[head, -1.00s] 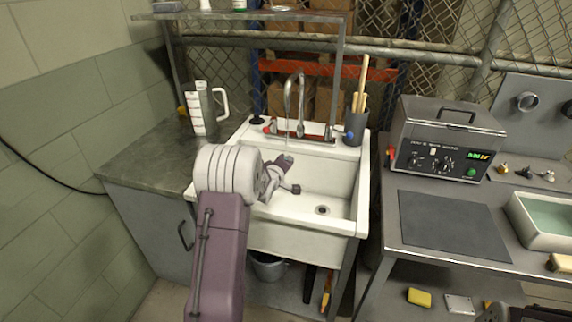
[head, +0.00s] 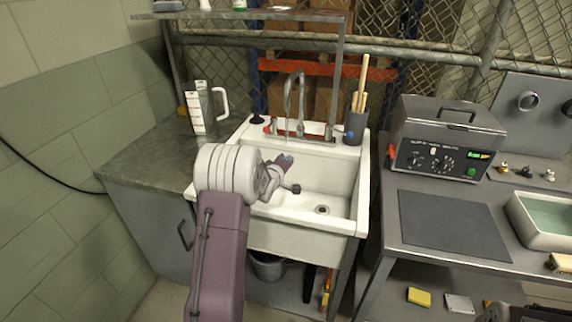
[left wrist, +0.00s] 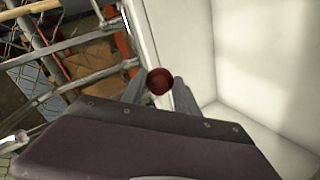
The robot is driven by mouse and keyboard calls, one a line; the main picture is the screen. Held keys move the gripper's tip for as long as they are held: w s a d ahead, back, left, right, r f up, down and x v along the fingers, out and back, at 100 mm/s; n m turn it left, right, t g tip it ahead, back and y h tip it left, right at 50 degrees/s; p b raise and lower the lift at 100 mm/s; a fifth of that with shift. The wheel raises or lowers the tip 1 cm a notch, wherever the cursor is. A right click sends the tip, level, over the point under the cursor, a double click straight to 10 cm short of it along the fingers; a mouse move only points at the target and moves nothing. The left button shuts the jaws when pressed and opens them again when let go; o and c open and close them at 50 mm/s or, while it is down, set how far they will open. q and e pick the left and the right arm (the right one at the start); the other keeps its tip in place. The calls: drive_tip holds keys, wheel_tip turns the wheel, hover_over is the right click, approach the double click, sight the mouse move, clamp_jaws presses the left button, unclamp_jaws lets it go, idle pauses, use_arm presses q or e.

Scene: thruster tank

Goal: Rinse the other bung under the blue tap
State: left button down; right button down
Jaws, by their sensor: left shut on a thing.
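My left gripper (head: 286,160) is over the white sink (head: 335,180), below the spout of the tap (head: 300,100). In the left wrist view the left gripper (left wrist: 159,92) is shut on a dark red round bung (left wrist: 159,81), held between the fingertips. The bung cannot be made out in the head view. A blue knob (head: 349,135) shows at the right of the tap, in front of a dark cup, and a red knob (head: 267,129) at its left. I cannot tell whether water reaches the bung.
A measuring jug (head: 204,108) stands on the counter left of the sink. The dark cup (head: 356,124) holds wooden sticks at the sink's back right corner. The right bench carries a metal box unit (head: 447,138), a dark mat (head: 453,226), small fittings and a tray (head: 546,236).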

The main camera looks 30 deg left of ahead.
use_arm(q)
drive_tip(key=s+f+p+v, duration=0.1)
drive_tip(key=f+v, duration=0.1)
drive_tip(key=v, duration=1.2)
drive_tip(key=shift+d+f, duration=0.2)
drive_tip(key=shift+f, duration=0.05)
idle(0.6)
